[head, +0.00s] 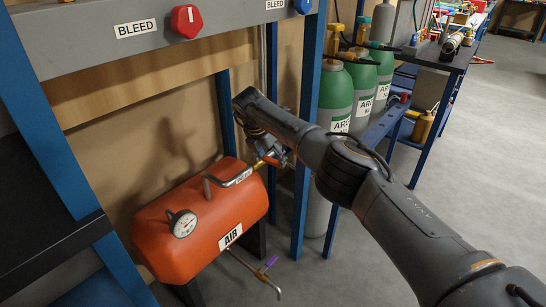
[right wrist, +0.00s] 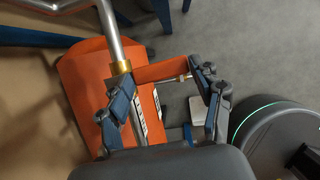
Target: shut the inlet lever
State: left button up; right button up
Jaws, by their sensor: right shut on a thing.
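The orange tank (head: 215,205), labelled AIR, has a silver pipe (head: 228,178) on top; the tank also shows in the right wrist view (right wrist: 75,85). The inlet lever (right wrist: 158,72) looks like an orange bar, standing out to the right from a brass fitting (right wrist: 121,68) on the pipe in the right wrist view. My right gripper (right wrist: 163,84) is shut on this lever, one finger on each side. In the head view my right gripper (head: 270,152) is at the tank's upper right end and hides most of the lever. My left gripper is out of view.
A round gauge (head: 183,223) is on the tank's front. A thin pipe with a purple lever (head: 267,263) juts out below. Green gas cylinders (head: 335,95) and blue posts (head: 226,110) stand close behind. A red BLEED knob (head: 186,20) is above.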

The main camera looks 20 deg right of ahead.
jog(key=shift+s+a+m, duration=0.1)
jog(key=shift+a+m, duration=0.1)
jog(key=shift+m, duration=0.3)
jog(key=shift+f, duration=0.1)
jog(key=o, duration=1.7)
jog(key=v, duration=1.2)
